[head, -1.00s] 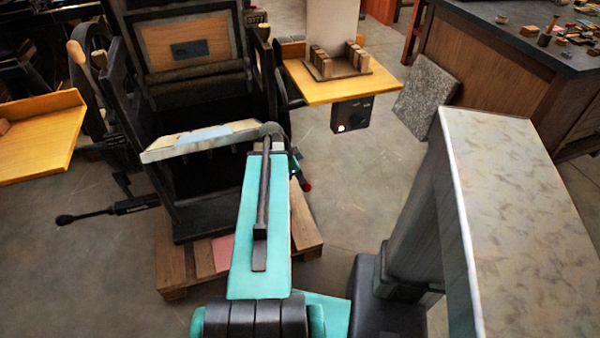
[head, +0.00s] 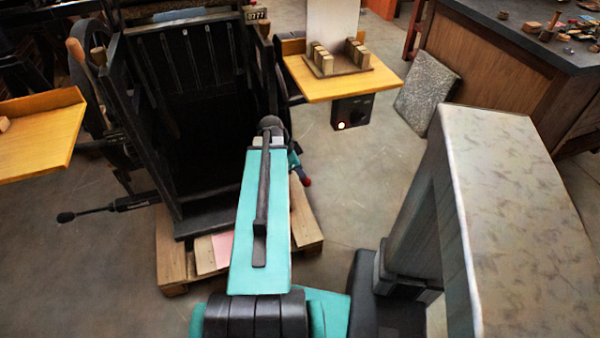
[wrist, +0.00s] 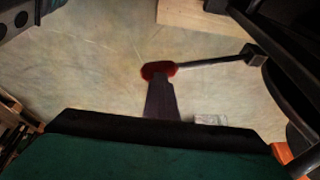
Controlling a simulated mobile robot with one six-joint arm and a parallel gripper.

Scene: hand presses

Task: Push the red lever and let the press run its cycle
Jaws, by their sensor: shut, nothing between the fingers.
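The press (head: 190,90) is a dark frame on a wooden pallet, with its platen swung up against the frame. The lever's red knob (head: 306,181) shows just right of my teal arm, low beside the press. In the wrist view the red knob (wrist: 158,69) sits at the end of a dark rod running right. My gripper (wrist: 160,88) is shut and empty, its tips overlapping the near side of the knob; whether they touch it I cannot tell.
A yellow shelf (head: 325,90) with small blocks is right of the press. A yellow table (head: 35,140) is at left, a bench (head: 500,70) at back right.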

